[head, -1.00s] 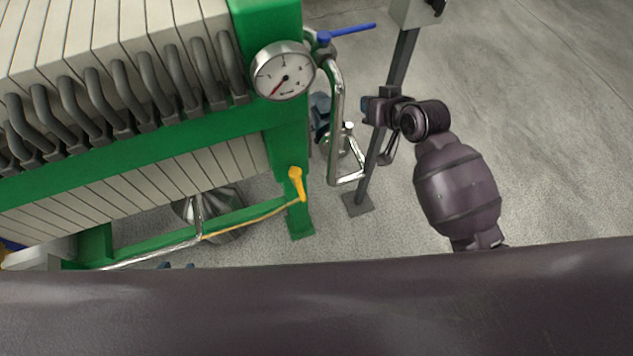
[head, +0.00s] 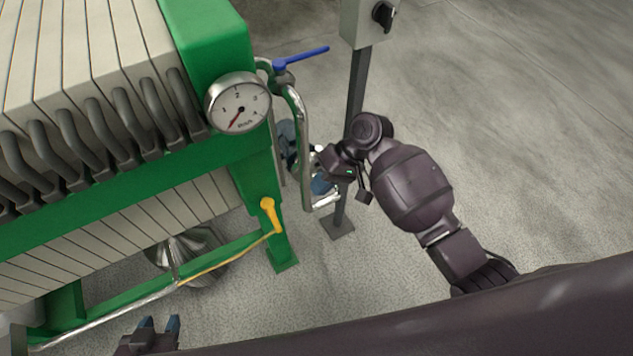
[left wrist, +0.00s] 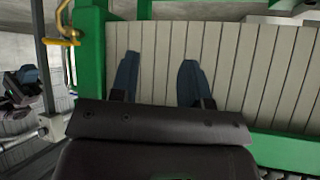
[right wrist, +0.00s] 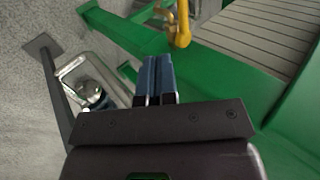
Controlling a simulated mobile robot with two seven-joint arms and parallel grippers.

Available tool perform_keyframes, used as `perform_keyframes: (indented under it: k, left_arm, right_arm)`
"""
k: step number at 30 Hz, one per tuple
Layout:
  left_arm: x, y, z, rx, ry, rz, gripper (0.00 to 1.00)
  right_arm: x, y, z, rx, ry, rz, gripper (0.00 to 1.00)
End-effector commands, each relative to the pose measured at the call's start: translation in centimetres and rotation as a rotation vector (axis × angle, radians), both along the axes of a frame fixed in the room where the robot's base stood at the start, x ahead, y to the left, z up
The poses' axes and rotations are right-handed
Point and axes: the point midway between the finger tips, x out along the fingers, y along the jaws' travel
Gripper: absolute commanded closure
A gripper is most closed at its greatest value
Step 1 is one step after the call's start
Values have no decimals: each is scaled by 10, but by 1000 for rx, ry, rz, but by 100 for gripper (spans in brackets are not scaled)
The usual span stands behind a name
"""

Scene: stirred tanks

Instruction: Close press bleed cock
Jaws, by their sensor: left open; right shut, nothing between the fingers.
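A yellow lever handle (head: 268,214), seemingly a cock, sits on the green leg of the plate press, hanging roughly down along it. It also shows in the left wrist view (left wrist: 62,38) and right wrist view (right wrist: 182,28). A blue lever handle (head: 302,58) tops the bent metal pipe (head: 302,150) beside the gauge. I cannot tell for sure which is the bleed cock. My right gripper (head: 321,184) is shut and empty beside the pipe, apart from the yellow handle. My left gripper (head: 158,324) is open and empty at the bottom left, before the pale plates (left wrist: 160,75).
A round pressure gauge (head: 238,103) is on the green frame (head: 215,40). A dark post (head: 355,90) with a grey switch box (head: 366,22) stands behind my right arm. The concrete floor at right is clear.

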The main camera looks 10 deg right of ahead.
Motion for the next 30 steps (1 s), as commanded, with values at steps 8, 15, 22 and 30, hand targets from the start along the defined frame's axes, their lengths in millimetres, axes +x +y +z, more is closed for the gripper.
perform_keyframes:
  k: [8,15,22,30]
  left_arm:
    - [-6,4,-19,10,34,-7,57]
    - [-3,6,-22,17,33,-14,57]
    - [-1,5,-26,14,35,-16,57]
    - [1,2,-25,10,30,-16,57]
  right_arm:
    - [-11,32,-44,2,11,-1,100]
    - [-18,62,-61,3,5,0,100]
    - [-23,80,-63,1,2,-2,100]
    - [-23,83,-63,-1,-1,-2,100]
